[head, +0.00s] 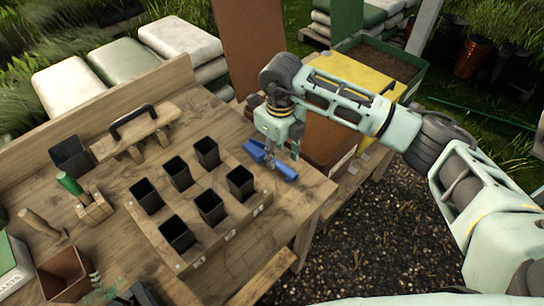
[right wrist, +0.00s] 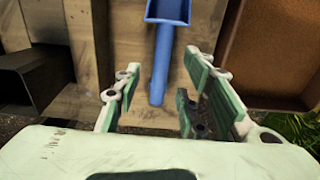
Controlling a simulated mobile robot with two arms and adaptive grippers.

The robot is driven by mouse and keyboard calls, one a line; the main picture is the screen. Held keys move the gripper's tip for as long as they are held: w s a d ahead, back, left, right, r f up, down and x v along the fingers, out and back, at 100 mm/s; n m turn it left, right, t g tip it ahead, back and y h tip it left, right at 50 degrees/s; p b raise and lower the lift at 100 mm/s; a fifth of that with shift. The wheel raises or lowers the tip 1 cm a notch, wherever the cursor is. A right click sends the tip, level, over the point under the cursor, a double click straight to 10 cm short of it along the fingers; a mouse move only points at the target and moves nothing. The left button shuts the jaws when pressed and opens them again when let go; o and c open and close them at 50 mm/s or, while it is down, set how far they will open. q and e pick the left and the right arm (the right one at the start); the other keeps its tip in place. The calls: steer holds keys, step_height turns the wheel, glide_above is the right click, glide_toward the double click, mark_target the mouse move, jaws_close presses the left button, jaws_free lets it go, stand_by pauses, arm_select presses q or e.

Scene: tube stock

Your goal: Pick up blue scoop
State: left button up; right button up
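The blue scoop (head: 285,169) lies on the wooden bench near its right edge, right of the black pots. In the right wrist view the scoop (right wrist: 160,60) has its pan at the top and its handle pointing down between my fingers. My right gripper (head: 284,152) is directly above the scoop, pointing down, and hides part of it. In the right wrist view the right gripper (right wrist: 160,88) is open, with one finger on each side of the handle and visible gaps. I cannot tell how far the fingertips are above the bench. My left gripper is not in view.
A wooden rack (head: 258,201) with several square black pots stands left of the scoop. A brown box (head: 331,142) is close on the right. Hand tools, a wooden float (head: 135,137) and a terracotta pot (head: 63,274) occupy the bench's left. The front right bench top is clear.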

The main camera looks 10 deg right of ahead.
mark_target(278, 162)
steer(key=f, duration=0.2)
steer(key=shift+w+a+f+p, duration=0.15)
steer(key=shift+w+f+p, duration=0.15)
steer(key=shift+p, duration=0.1)
steer(key=shift+f, duration=0.55)
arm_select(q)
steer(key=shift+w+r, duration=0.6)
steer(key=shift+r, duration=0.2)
arm_select(e)
jaws_close()
